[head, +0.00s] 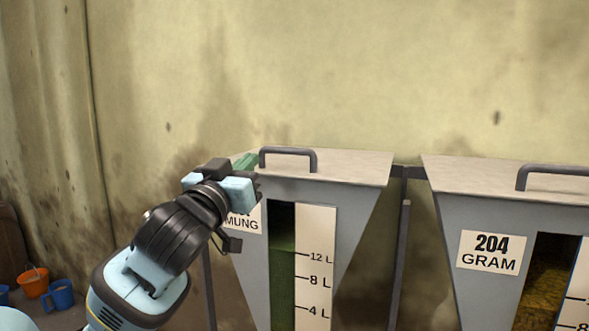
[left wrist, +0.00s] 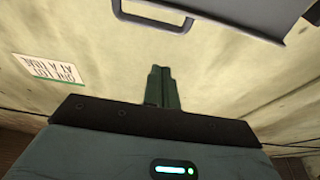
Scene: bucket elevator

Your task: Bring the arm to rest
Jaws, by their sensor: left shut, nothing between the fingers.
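My left arm reaches in from the lower left of the head view. Its gripper (head: 245,162) is raised in front of the left hopper (head: 345,172), near the lid handle, and overlaps part of the MUNG label. In the left wrist view the two green fingers (left wrist: 161,88) are together with nothing between them. The hopper's lid handle (left wrist: 155,15) shows above the fingers in that view, apart from them. My right gripper is not in either view.
A stained wall (head: 350,75) is behind. A sign (left wrist: 57,70) shows in the wrist view.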

